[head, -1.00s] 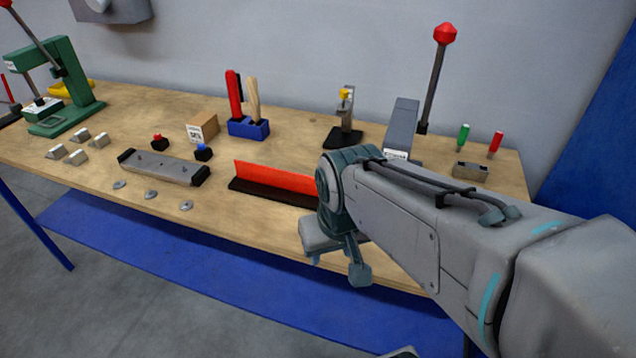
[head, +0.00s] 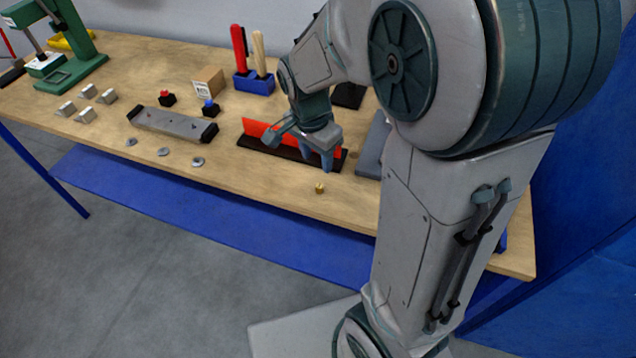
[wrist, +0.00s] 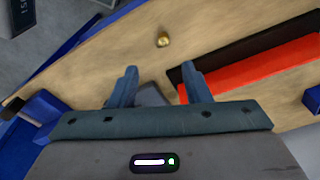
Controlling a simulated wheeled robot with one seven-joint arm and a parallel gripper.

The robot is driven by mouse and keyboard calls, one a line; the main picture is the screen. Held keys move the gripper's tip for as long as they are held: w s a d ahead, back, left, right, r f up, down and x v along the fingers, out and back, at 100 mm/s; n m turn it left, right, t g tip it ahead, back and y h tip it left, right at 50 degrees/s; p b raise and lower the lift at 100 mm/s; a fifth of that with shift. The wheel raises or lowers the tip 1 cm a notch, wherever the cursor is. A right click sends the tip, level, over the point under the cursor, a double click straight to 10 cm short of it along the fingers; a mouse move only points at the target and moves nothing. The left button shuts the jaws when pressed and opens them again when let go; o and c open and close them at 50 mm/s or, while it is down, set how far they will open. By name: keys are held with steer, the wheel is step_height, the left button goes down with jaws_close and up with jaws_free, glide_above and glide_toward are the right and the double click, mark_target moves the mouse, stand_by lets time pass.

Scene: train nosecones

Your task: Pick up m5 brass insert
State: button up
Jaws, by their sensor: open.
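The brass insert (head: 319,188) is a small gold-coloured piece on the bare wood near the front edge of the workbench, in front of the red and black strip. It also shows in the wrist view (wrist: 163,40), beyond the fingertips and roughly midway between them. My gripper (head: 318,165) points down above the bench near the strip, behind the insert in the head view. Its two fingers (wrist: 160,78) are apart with nothing between them. The gripper is not touching the insert.
A red and black strip (head: 258,148) lies close to my gripper. A grey bar with black ends (head: 172,124) and several metal discs (head: 163,152) lie to the left. A blue holder (head: 254,84) with red and wooden handles stands behind. Bare wood surrounds the insert.

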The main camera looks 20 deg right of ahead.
glide_above(319, 186)
steer(key=f, duration=0.4)
steer(key=s+f, duration=0.1)
steer(key=f, duration=0.1)
steer(key=shift+a, duration=0.2)
steer(key=shift+w+d+f+p, duration=0.1)
steer(key=shift+w+f+p, duration=0.05)
steer(key=shift+f, duration=0.7)
steer(key=shift+w+d+f+p, duration=0.1)
steer(key=shift+w+f+p, duration=0.1)
steer(key=shift+f, duration=0.65)
steer(key=shift+w+f+p, duration=0.15)
steer(key=shift+f, duration=0.7)
jaws_close()
